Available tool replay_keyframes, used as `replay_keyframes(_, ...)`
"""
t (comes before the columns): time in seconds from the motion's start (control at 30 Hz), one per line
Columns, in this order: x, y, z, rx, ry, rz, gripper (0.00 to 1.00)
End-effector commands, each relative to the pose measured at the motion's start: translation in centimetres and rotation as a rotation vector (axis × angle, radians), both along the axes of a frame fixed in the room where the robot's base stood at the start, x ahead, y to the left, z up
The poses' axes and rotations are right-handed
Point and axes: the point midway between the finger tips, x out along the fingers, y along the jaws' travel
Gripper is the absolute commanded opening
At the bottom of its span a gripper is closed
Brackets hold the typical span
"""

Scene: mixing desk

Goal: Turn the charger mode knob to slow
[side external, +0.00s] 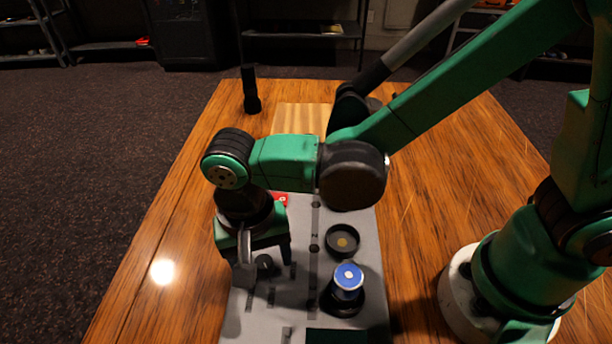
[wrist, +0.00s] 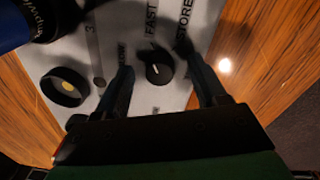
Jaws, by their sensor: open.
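The charger mode knob (wrist: 158,72) is a small round black knob with a pale mark, on a light grey panel (wrist: 110,25). In the wrist view, the word FAST is above it, STORE is above right, and a partly hidden label is to its left by the finger. I cannot tell for certain which label the mark points to. The knob also shows in the side external view (side external: 264,262), beneath my gripper. My gripper (wrist: 158,62) is open, with one finger on each side of the knob. Gaps show between the fingers and the knob. My gripper also shows in the side view (side external: 267,262).
A blue-topped cylinder (side external: 348,276) stands in a black round base near the panel's front right. A black ring with a yellow centre (side external: 342,241) lies behind it. A dark upright object (side external: 250,92) and a striped wooden board (side external: 300,118) are farther back. The table's left side is clear.

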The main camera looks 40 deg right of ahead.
Motion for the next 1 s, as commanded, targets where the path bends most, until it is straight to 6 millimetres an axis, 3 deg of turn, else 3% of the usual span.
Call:
replay_keyframes(0.23,0.0,-0.03,-0.13,0.0,0.0,0.0,0.65)
replay_keyframes(0.27,0.0,-0.02,-0.12,0.0,0.0,0.0,0.59)
replay_keyframes(0.47,0.0,-0.02,-0.11,0.0,0.0,0.0,0.02)
replay_keyframes(1.0,-0.02,-0.03,-0.09,-0.001,0.0,0.118,0.0)
